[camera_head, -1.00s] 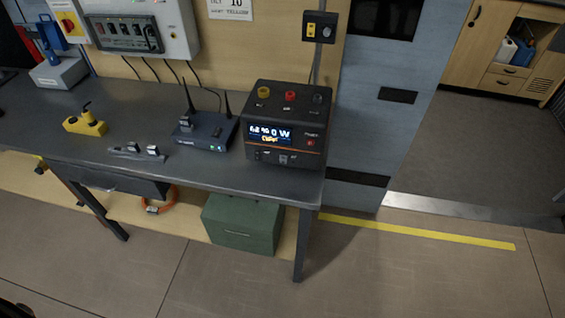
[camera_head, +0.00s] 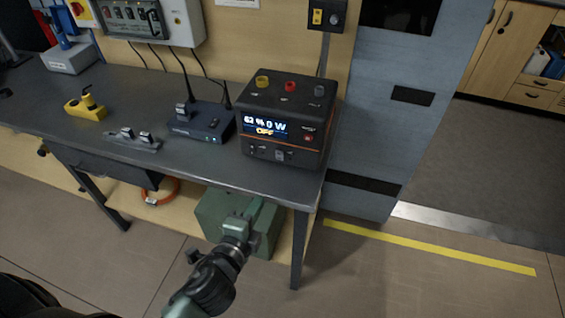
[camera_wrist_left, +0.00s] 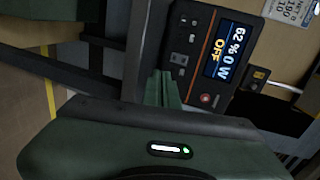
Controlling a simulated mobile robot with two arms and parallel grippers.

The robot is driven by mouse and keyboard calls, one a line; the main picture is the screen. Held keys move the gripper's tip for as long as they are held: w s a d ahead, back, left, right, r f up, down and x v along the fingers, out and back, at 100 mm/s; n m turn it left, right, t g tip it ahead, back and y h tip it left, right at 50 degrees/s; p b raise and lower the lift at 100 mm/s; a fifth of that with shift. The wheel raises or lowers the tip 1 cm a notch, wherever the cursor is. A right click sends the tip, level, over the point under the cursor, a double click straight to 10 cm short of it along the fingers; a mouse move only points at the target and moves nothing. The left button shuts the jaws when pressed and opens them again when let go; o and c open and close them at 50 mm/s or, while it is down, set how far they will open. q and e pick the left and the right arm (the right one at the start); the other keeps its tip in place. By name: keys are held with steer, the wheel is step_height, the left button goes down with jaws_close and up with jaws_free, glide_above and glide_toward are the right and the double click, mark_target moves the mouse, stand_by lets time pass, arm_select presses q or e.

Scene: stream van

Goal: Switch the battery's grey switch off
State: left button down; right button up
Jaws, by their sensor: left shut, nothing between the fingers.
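The battery (camera_head: 287,120) is a black box with an orange stripe at the right end of the dark workbench. Its lit display (camera_head: 265,127) reads 62 %, 0 W and OFF. Small controls sit low on its front, with a grey switch (camera_head: 280,155) among them. In the left wrist view the battery (camera_wrist_left: 192,75) appears turned on its side, with the grey switch (camera_wrist_left: 179,58) beside the display. My left gripper (camera_head: 257,205) is shut and empty, in front of and below the bench edge, apart from the battery. Its green fingers (camera_wrist_left: 166,88) show in the left wrist view. My right gripper is out of view.
A router (camera_head: 200,122) with antennas stands left of the battery. A small switch strip (camera_head: 132,138) and a yellow device (camera_head: 86,105) lie further left. A green box (camera_head: 212,212) sits on the low shelf behind my gripper. Open floor lies to the right.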

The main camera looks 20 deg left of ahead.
mark_target(279, 153)
arm_select(q)
step_height(279, 153, up, 3)
steer(key=shift+d+r+t, duration=0.1)
steer(key=shift+d+t, duration=0.05)
steer(key=shift+t, duration=0.25)
steer(key=w, duration=0.4)
steer(key=w+f+p, duration=0.1)
steer(key=w, duration=0.4)
steer(key=w+p, duration=0.1)
steer(key=w, duration=0.3)
steer(key=shift+w+d+f, duration=0.25)
steer(key=shift+w, duration=0.15)
steer(key=shift+w+r+p, duration=0.25)
steer(key=shift+r+p, duration=0.1)
steer(key=shift+p, duration=0.15)
steer(key=shift+f, duration=0.2)
